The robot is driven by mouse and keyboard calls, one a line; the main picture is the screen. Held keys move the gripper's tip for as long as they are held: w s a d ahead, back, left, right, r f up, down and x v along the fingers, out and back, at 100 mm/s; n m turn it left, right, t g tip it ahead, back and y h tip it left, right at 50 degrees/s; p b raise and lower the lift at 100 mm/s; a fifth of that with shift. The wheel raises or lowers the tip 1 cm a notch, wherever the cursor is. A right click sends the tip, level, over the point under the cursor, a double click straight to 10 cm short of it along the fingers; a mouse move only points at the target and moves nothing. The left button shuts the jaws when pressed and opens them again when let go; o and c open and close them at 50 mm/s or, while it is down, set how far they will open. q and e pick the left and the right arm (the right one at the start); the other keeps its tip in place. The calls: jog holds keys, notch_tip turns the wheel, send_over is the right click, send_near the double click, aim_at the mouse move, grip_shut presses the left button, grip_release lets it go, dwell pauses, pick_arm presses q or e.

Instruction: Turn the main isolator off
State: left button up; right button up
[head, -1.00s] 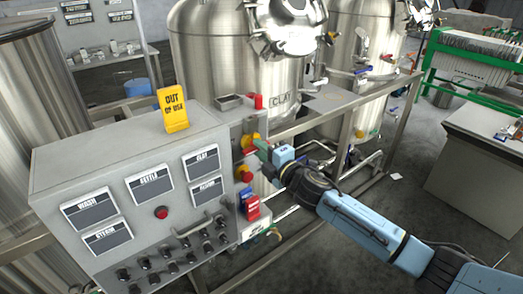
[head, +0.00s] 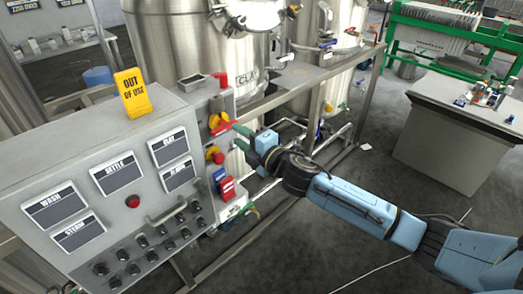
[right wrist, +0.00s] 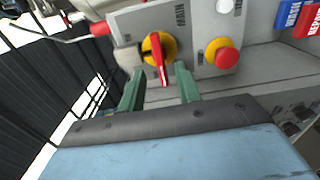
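The main isolator is a red handle on a yellow disc. It is on the narrow grey side panel, in the head view (head: 217,123) and in the right wrist view (right wrist: 158,50), beside the word MAIN. In the wrist view its handle points down toward my gripper, tilted slightly. My right gripper (head: 238,137) has green fingers, which also show in the wrist view (right wrist: 159,88). They are open and apart, with the handle's lower end in line with the gap. I cannot tell whether they touch it. My left gripper is not in view.
A red push button on yellow (right wrist: 222,55) sits close beside the isolator. Red and blue tags (head: 225,185) hang below. A yellow OUT OF USE sign (head: 133,93) stands on the control cabinet (head: 40,150). Steel tanks (head: 180,50) and a frame rail stand behind.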

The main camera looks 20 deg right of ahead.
jog(key=b+v, duration=0.1)
jog(key=v, duration=0.7)
jog(key=shift+s, duration=0.35)
jog(key=shift+d, duration=0.1)
